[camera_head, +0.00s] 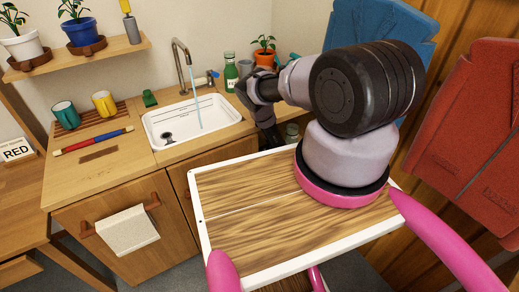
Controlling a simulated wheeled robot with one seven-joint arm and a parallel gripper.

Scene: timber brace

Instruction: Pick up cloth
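A white cloth (127,230) hangs over a wooden rail on the cabinet front, below the counter at the lower left. The dark end of my arm, with my gripper (268,128), is near the counter's right end, well to the right of and above the cloth. My gripper is small and partly hidden by my arm's links, so its fingers cannot be made out. I see nothing held in it.
A white sink (198,122) with running water sits in the counter (62,180). A green bottle (230,73) stands behind it. Mugs, a red-blue rolling-pin-like stick (93,140) and a green sponge-like block (150,98) are left. A wooden table (20,205) stands at far left.

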